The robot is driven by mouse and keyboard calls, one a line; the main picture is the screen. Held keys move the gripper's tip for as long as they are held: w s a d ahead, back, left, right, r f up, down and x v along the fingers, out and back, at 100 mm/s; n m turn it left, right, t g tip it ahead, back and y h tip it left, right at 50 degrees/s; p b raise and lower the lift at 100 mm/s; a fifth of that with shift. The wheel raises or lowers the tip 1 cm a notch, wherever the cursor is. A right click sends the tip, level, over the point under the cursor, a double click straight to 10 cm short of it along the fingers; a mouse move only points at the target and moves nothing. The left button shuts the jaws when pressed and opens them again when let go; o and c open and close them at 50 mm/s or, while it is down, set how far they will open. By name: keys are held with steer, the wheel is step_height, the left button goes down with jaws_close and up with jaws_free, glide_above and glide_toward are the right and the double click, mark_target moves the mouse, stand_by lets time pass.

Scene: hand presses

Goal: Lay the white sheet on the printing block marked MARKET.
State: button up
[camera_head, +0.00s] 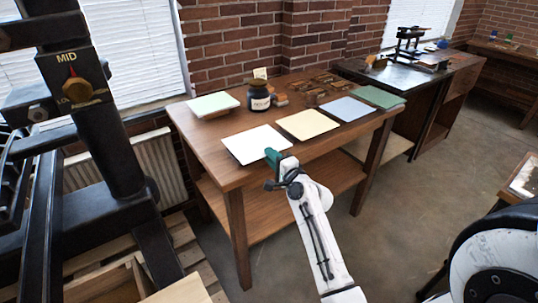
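The white sheet (256,145) lies on the wooden table near its front edge, left of a cream sheet. My gripper (272,159), with teal fingers, is at the sheet's front right edge. The fingers overlap that edge in the picture. I cannot tell whether they are open or shut on it. No block with readable MARKET lettering shows. Several small brown blocks (318,85) lie at the back of the table, too small to read.
The wooden table (222,171) also bears a cream sheet (307,124), a blue sheet (348,109), a green sheet (379,97), a pale green stack (212,105) and a dark jar (259,97). A black press with a MID dial (76,82) stands close at left. Open floor lies right.

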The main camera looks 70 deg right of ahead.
steer(key=shift+w+d, duration=0.3)
steer(key=shift+w, duration=0.1)
jaws_close()
steer(key=shift+r, duration=0.1)
step_height(320, 180, up, 3)
steer(key=p, duration=0.2)
steer(key=shift+p, duration=0.4)
steer(key=s+a+r+p, duration=0.2)
steer(key=s+a+r, duration=0.1)
steer(key=s, duration=0.3)
steer(key=shift+a+p, duration=0.4)
stand_by(0.5)
